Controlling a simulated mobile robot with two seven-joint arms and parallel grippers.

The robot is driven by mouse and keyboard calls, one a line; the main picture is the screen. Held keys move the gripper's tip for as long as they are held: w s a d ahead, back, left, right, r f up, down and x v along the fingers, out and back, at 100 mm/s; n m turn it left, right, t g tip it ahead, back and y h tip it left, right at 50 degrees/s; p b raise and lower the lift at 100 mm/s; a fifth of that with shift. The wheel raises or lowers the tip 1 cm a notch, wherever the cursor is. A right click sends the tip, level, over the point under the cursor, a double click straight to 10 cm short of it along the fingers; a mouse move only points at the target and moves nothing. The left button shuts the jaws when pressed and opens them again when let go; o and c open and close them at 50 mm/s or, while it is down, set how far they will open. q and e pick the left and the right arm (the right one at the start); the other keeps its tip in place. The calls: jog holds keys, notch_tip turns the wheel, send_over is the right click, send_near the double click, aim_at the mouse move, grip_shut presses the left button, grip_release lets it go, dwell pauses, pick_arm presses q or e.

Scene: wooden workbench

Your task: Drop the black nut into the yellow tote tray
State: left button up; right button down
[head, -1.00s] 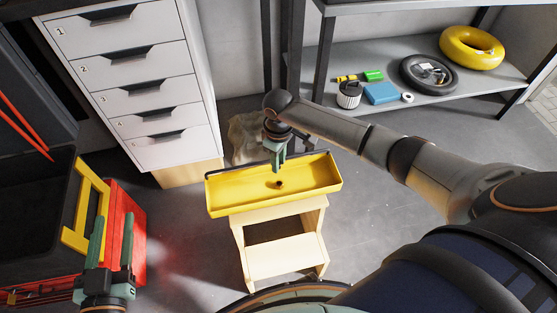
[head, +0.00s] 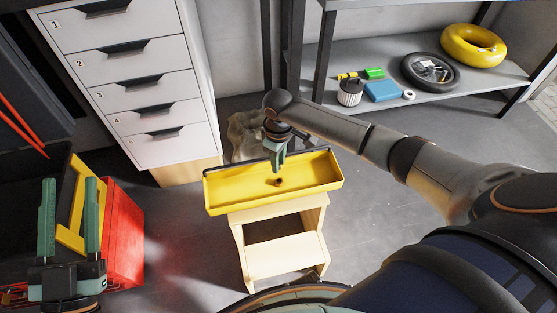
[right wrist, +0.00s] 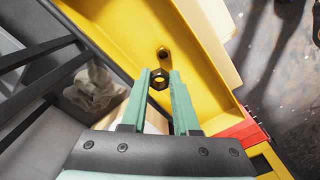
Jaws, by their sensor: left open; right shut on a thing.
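The black nut (right wrist: 159,80) is between the fingertips of my right gripper (right wrist: 159,75) in the right wrist view. My right gripper also shows in the head view (head: 278,168), pointing down over the yellow tote tray (head: 232,192). In the right wrist view the tray's yellow floor (right wrist: 195,75) lies beyond the fingertips.
The tray rests on a pale wooden step stool (head: 283,258). A white drawer cabinet (head: 130,75) stands behind left. A red box (head: 124,235) and a dark bin with a yellow handle are at the left. A grey shelf (head: 345,130) holds several items at the back right.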

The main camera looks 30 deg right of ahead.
jog(key=c, duration=0.6)
grip_release()
jog(key=shift+r, duration=0.15)
notch_tip(320, 180, up, 6)
jog(key=p, duration=0.2)
jog(key=shift+p, duration=0.35)
pick_arm(q)
jog(key=s+f+n+g+y+p, duration=0.1)
jog(key=f+g, duration=0.4)
jog(key=f, duration=0.7)
jog(key=s+f+n+g+y+p, duration=0.1)
jog(key=s+f+n+g+y, duration=0.2)
jog(key=f, duration=1)
jog(key=shift+s+a+f+n+g+y, duration=0.2)
jog(key=shift+a+n+g+y, duration=0.3)
jog(key=shift+g, duration=1)
pick_arm(e)
jog(key=shift+r, duration=3.15)
